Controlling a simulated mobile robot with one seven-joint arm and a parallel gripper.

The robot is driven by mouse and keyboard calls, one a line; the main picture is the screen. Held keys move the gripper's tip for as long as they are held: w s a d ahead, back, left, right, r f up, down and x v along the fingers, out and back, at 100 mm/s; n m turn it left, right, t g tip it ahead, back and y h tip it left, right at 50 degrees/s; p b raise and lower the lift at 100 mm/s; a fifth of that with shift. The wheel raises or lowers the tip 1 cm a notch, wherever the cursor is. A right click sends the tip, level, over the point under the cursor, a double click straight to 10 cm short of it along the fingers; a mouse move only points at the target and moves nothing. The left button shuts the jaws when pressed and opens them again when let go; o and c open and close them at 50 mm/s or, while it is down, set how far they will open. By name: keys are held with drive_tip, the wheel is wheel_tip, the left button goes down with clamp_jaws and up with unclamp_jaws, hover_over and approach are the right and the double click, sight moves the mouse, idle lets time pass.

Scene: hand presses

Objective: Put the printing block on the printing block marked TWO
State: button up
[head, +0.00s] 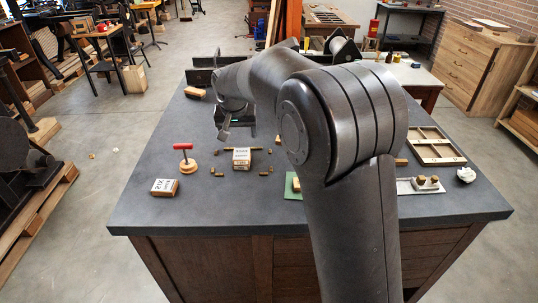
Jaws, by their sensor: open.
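A wooden printing block with a white lettered top (164,187) lies at the front left of the dark worktop; its letters look like SIX. Another block with a white lettered face (241,158) stands near the middle of the worktop and looks taller, perhaps stacked. I cannot read its letters surely, so I cannot tell which block is marked TWO. My gripper (226,124) is open, with nothing visible in it. It hangs above the worktop, behind and slightly left of the middle block. My arm hides part of the worktop to the right.
A red-handled tool (185,156) stands on a round wooden base left of the middle block. Small brass-coloured pieces lie around that block. A green mat (292,193) is partly hidden by my arm. A wooden tray (436,147) lies at right. The left worktop is mostly clear.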

drive_tip(key=s+d+r, duration=0.4)
drive_tip(key=s+d, duration=0.3)
drive_tip(key=s, duration=0.2)
drive_tip(key=s+d+r, duration=0.5)
drive_tip(key=s+d, duration=0.3)
drive_tip(key=s+d+f, duration=0.2)
drive_tip(key=s+d, duration=0.1)
drive_tip(key=s, duration=0.7)
drive_tip(key=s+d+f+t, duration=0.1)
drive_tip(key=s+d+f, duration=0.1)
drive_tip(key=s, duration=0.7)
drive_tip(key=shift+s+d, duration=0.4)
drive_tip(key=shift+d, duration=0.35)
